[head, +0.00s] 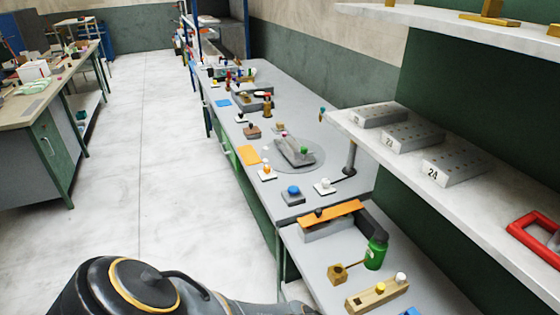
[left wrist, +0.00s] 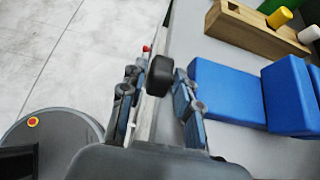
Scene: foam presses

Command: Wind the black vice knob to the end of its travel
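The black vice knob (left wrist: 160,75) shows in the left wrist view, in front of the bench edge. The blue vice (left wrist: 228,92) lies to its right on the grey bench top, with a second blue block (left wrist: 290,95) further right. My left gripper (left wrist: 158,82) has its fingers apart, one on each side of the knob. A small gap shows on the left side; contact on the right cannot be told. In the head view a bit of blue (head: 411,312) shows at the bottom edge. My right gripper is in neither view.
A wooden block with coloured pegs (head: 377,297) stands beyond the vice. A green bottle (head: 375,254) and a brass block (head: 338,273) are behind it. A shelf (head: 450,150) overhangs the bench on the right. The floor (head: 190,200) left of the bench is clear.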

